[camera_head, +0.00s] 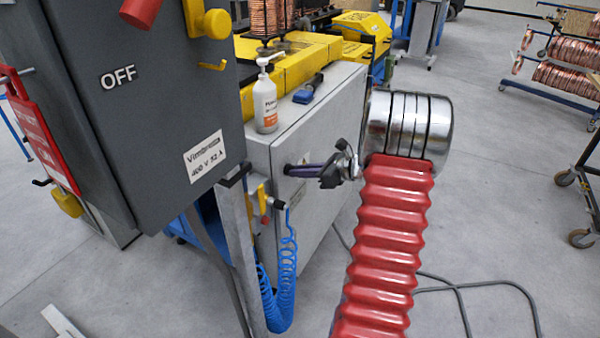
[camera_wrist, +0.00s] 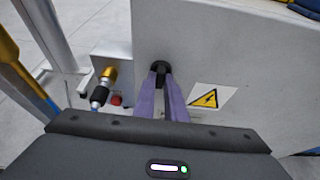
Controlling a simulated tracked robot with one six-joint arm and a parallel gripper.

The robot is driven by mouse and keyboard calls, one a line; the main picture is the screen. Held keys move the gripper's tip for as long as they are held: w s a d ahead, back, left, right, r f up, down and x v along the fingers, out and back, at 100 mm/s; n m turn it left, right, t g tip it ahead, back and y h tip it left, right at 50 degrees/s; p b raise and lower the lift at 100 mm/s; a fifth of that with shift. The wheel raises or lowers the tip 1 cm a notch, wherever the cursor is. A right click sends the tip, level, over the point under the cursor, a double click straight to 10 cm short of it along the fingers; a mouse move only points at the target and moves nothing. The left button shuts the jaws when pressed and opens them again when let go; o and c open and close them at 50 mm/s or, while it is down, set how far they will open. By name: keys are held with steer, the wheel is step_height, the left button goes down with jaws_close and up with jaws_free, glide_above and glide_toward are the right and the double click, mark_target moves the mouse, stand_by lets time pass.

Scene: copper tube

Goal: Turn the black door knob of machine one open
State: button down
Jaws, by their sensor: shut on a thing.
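The black door knob (camera_wrist: 160,67) sits on the light grey door panel of the machine (camera_wrist: 222,50). In the head view the machine (camera_head: 330,130) is the grey cabinet right of centre, and the knob is mostly hidden behind my fingers. My gripper (camera_head: 293,170) reaches the cabinet face from the right with its purple fingers. In the wrist view my gripper (camera_wrist: 162,79) has both fingers close together at the knob, shut on it. The knob's exact angle is hard to tell. The door panel lies flat in its frame.
A yellow warning label (camera_wrist: 210,97) is right of the knob. A valve box with a brass fitting (camera_wrist: 110,75) is to the left. A white bottle (camera_head: 265,103) and blue device (camera_head: 308,88) stand on the cabinet. A blue coiled hose (camera_head: 287,265) hangs beside it.

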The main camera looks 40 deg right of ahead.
steer(key=shift+f, duration=0.25)
steer(key=c, duration=2.1)
jaws_free()
steer(key=o, duration=0.3)
steer(key=shift+r, duration=0.15)
steer(key=shift+r, duration=0.1)
steer(key=v, duration=1.3)
steer(key=shift+s, duration=0.3)
steer(key=shift+d, duration=0.1)
